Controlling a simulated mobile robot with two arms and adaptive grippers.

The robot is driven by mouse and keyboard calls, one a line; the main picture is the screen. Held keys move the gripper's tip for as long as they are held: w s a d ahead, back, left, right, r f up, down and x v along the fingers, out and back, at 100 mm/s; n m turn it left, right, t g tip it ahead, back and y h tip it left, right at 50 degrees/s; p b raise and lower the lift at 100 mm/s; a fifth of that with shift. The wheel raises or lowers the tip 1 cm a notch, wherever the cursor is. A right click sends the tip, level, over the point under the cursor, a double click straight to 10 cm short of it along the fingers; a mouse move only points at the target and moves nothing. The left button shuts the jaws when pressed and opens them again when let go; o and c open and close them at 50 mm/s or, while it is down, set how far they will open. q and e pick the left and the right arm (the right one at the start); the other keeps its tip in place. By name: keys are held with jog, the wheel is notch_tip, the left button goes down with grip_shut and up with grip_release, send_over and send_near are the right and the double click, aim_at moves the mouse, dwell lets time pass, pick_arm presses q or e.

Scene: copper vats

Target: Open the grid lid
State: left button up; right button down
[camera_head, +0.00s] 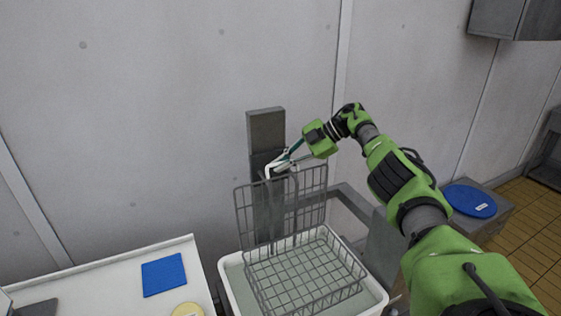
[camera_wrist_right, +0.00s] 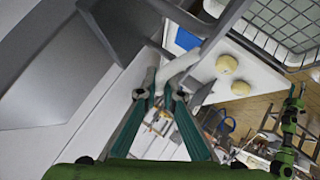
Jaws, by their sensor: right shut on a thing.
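The grid lid (camera_head: 285,205) is a grey wire grid in the head view. It stands roughly upright at the back of the wire basket (camera_head: 305,275), whose open top and mesh floor show below it. My right gripper (camera_head: 276,170) reaches in from the right and is shut on the lid at its top edge. In the right wrist view its fingers (camera_wrist_right: 160,95) close around a light grey bar. The exact contact is small and partly hidden by the fingers. My left gripper is not in the head view.
The basket sits in a white-rimmed tub (camera_head: 228,290). A grey post (camera_head: 266,130) stands against the wall close behind the lid. A white table (camera_head: 110,278) at left holds a blue board (camera_head: 164,274) and a yellow round (camera_head: 187,310). A blue disc (camera_head: 470,201) lies at right.

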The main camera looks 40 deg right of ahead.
jog(key=shift+s+a, duration=0.1)
jog(key=shift+s, duration=0.05)
jog(key=c, duration=2.2)
grip_release()
jog(key=shift+o, duration=0.2)
jog(key=v, duration=0.7)
